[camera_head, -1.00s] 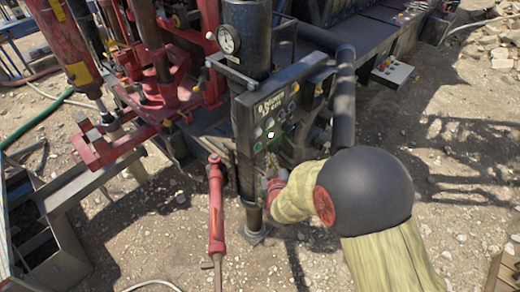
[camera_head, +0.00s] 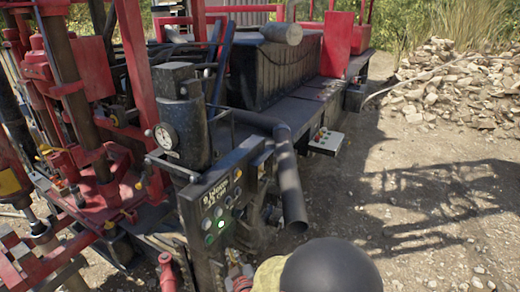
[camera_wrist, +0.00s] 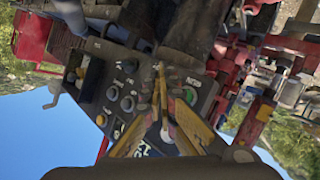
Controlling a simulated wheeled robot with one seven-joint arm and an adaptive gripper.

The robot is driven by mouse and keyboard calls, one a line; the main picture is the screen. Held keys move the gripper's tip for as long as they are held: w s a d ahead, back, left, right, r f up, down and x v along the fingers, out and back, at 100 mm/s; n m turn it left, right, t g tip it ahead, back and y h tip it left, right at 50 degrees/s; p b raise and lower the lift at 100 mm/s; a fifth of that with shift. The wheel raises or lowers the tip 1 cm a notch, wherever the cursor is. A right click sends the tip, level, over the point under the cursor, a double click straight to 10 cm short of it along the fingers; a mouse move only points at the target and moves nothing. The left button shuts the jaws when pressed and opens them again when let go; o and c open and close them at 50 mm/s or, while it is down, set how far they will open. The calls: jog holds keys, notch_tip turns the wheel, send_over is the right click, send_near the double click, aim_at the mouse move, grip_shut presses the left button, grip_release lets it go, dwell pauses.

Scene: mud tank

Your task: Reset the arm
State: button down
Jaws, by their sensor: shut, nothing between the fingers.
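My arm shows at the bottom edge of the head view as a dark ball joint with a pale yellow cover. Only a little red near my gripper shows there, and its fingers are cut off or hidden. In the wrist view my gripper (camera_wrist: 159,72) has its yellowish fingers brought together, shut and empty. The fingers point at a dark control panel (camera_head: 190,213), and the panel also shows behind them in the wrist view (camera_wrist: 92,97). I cannot tell whether the fingertips touch it. A green button (camera_head: 221,224) glows on the panel.
A round gauge (camera_head: 165,136) sits on a dark post above the panel. A bent dark pipe (camera_head: 291,190) hangs right of it. Red drill machinery (camera_head: 105,190) stands at left. A small button box (camera_head: 326,143) is on the platform edge. Open gravel (camera_head: 400,225) lies at right.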

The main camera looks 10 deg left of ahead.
jog(key=s+d+f+m+g+h+b, duration=0.1)
jog(key=s+d+f+g, duration=0.1)
jog(key=s+f+g, duration=0.3)
jog(key=s+d+f+m+g+h, duration=0.1)
jog(key=s+d+f+g, duration=0.2)
jog(key=s+f, duration=0.3)
jog(key=s+d+r+m+h+b, duration=0.1)
jog(key=s+d+r+m+b, duration=0.1)
jog(key=s+d+b, duration=0.4)
jog(key=s+d+r+m+h+b, duration=0.1)
jog(key=s+d+r+m+b, duration=0.2)
jog(key=d, duration=1.1)
jog(key=s+d+r+m+h+b, duration=0.1)
jog(key=s+d+r+m+b, duration=0.2)
jog(key=s+d+b, duration=0.6)
notch_tip(320, 180, up, 2)
jog(key=d+b, duration=0.1)
jog(key=b, duration=0.3)
jog(key=shift+h, duration=0.4)
jog(key=c, duration=2.6)
grip_release()
